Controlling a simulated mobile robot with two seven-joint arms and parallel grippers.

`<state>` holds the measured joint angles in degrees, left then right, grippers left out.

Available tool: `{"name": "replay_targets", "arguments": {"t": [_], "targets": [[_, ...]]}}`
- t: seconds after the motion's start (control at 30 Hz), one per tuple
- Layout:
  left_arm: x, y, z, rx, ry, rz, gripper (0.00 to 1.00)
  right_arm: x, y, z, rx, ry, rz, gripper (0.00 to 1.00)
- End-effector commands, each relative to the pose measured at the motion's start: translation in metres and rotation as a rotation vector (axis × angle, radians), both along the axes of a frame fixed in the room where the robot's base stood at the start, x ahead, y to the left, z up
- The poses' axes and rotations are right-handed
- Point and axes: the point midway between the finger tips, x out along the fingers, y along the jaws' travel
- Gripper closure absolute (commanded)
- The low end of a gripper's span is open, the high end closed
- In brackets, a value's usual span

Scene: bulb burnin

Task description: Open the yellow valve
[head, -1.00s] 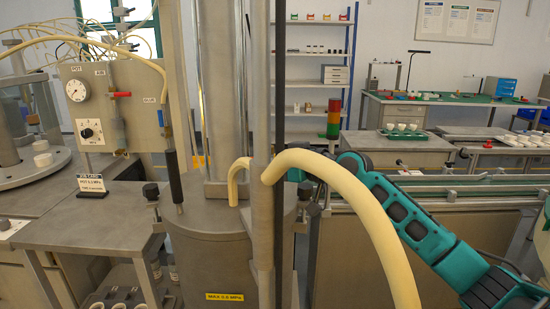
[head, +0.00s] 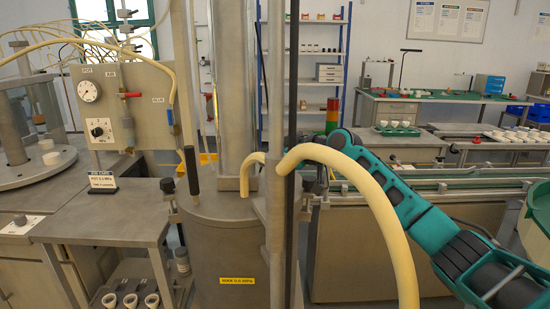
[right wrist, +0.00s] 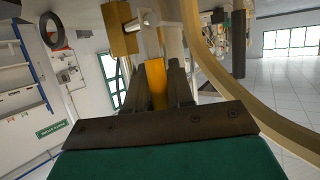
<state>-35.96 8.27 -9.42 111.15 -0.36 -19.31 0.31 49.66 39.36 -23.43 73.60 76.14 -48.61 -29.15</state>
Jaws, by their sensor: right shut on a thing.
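In the right wrist view, my right gripper (right wrist: 159,82) is shut on a yellow bar (right wrist: 157,88), which looks like the yellow valve's handle. The bar runs between the two dark fingers and meets grey metal pipework above. In the head view, my right arm reaches in from the right behind the cream hose; its gripper and the yellow handle are hidden by the hose and the grey post. My left gripper is not in view.
The thick cream hose (head: 385,190) arches beside the grey post (head: 276,200) and the grey tank (head: 218,250). It also curves close by in the right wrist view (right wrist: 233,88). A gauge panel (head: 140,105) with red and blue handles stands left.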

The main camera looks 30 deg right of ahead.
Motion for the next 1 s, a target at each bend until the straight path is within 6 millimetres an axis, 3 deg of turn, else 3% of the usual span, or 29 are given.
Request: {"name": "replay_targets", "arguments": {"t": [0.37, 0.4, 0.6, 1.0], "targets": [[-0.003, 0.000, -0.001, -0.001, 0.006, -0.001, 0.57, 0.002, 0.001, 0.000, -0.009, 0.003, 0.005, 1.00], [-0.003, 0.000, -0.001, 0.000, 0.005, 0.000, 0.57, 0.002, 0.001, 0.000, -0.009, 0.003, 0.005, 0.75], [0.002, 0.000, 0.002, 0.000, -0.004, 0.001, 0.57, 0.002, 0.001, 0.000, -0.008, 0.004, 0.004, 0.57], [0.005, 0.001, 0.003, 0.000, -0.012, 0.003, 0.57, -0.009, -0.006, 0.004, -0.008, 0.003, 0.003, 0.57]]}}
